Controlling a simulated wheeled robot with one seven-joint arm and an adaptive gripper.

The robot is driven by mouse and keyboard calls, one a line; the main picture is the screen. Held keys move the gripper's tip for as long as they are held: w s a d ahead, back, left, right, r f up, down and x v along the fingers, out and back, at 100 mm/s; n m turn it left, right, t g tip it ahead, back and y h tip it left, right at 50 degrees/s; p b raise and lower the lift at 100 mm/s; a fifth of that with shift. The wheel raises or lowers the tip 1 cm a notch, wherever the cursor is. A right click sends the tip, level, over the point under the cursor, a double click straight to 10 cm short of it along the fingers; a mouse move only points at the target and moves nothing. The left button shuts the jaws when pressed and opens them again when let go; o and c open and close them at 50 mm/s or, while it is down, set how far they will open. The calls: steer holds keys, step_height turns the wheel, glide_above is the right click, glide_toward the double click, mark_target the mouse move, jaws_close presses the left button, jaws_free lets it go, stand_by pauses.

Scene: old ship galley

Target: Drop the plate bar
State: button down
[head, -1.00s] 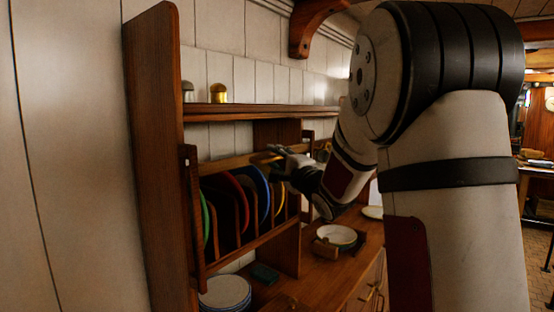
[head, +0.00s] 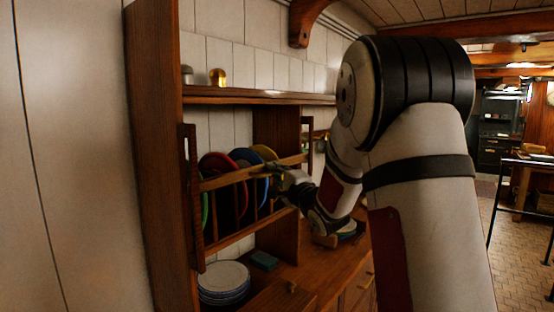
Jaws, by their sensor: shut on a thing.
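The plate bar (head: 225,179) is a wooden rail across the front of the plate rack, sloping in the picture from the left post toward the right post. The rack holds upright plates: a green plate (head: 205,209), a red plate (head: 217,163), a blue plate (head: 245,156) and a yellow plate (head: 265,151). The upper edges of the red, blue and yellow plates show above the bar. My gripper (head: 275,173) is shut on the bar near its right part. The fingers are small and dark here, and my wrist hides the bar's right end partly.
A shelf (head: 258,96) with a small brass item (head: 217,77) runs above the rack. A stack of plates (head: 223,277) and a green block (head: 264,260) stand on the counter below. A tall wooden side panel (head: 155,150) bounds the left.

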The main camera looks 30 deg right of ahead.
step_height(320, 180, down, 15)
steer(key=b, duration=0.3)
steer(key=shift+r, duration=0.2)
steer(key=shift+s+f, duration=0.1)
steer(key=c, duration=1.7)
jaws_free()
steer(key=shift+o, duration=0.2)
steer(key=s+f, duration=0.2)
steer(key=s, duration=0.9)
steer(key=shift+s+a, duration=0.35)
steer(key=shift+s, duration=0.05)
